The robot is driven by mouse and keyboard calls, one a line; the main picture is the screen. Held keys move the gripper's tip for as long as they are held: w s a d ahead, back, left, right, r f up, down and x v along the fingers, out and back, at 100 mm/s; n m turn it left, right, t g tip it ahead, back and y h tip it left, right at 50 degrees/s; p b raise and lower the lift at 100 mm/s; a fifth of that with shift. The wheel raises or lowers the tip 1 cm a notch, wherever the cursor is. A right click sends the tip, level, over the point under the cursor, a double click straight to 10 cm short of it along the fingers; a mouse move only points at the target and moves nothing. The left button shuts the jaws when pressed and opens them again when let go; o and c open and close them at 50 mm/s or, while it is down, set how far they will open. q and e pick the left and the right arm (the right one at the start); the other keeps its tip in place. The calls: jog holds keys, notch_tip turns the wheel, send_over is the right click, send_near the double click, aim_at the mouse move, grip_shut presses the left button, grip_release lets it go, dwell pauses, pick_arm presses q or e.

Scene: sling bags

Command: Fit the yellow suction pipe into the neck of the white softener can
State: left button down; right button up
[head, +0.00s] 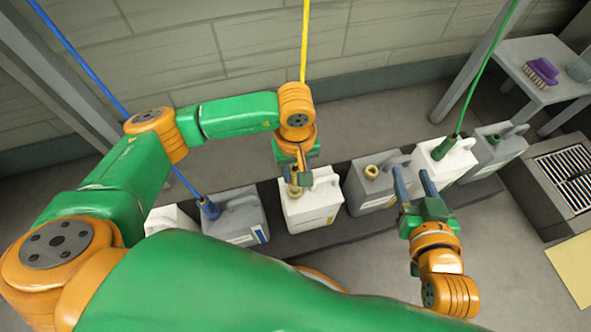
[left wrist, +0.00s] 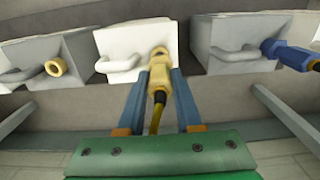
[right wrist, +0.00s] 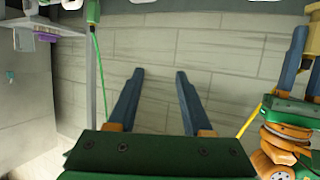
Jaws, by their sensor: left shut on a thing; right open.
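My left gripper (head: 296,178) is shut on the yellow suction pipe's fitting (left wrist: 157,82), with one blue finger on each side. The yellow hose (head: 304,40) runs up from it. The fitting points down at the top of the white softener can (head: 311,207), which also shows in the left wrist view (left wrist: 124,45). The fitting's tip is at the yellow neck (left wrist: 158,54); whether it is inside or just above cannot be told. My right gripper (head: 415,180) is open and empty, near the cans to the right.
A grey can (head: 370,190) with an open yellow neck stands right of the white can. A grey can (head: 238,222) with a blue pipe stands left. Further right are a white can (head: 443,162) with a green pipe and another grey can (head: 496,150). A purple brush (head: 541,72) lies on a stand.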

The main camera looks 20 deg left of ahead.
aim_at(295, 194)
pick_arm(q)
jog(key=shift+f, duration=0.1)
pick_arm(e)
jog(key=shift+w+a+r+t, duration=0.1)
jog(key=shift+w+r+t, duration=0.15)
jog(key=shift+r, duration=0.2)
pick_arm(q)
jog(key=shift+f+b, duration=0.3)
jog(key=shift+b, duration=0.05)
pick_arm(e)
jog(key=shift+w+a+r+t+y, duration=0.15)
jog(key=shift+r+t, duration=0.25)
jog(key=shift+r, duration=0.3)
jog(key=shift+w+a+r+t+y, duration=0.1)
jog(key=shift+r+t, duration=0.35)
jog(key=shift+r, duration=0.2)
jog(key=shift+w+a+r+t+y, duration=0.15)
jog(key=shift+r+t, duration=0.25)
jog(key=shift+r, duration=0.3)
pick_arm(q)
jog(key=shift+f, duration=0.2)
pick_arm(e)
jog(key=shift+a+r+t, duration=0.2)
jog(key=shift+r+t, duration=0.6)
jog(key=shift+r, duration=0.45)
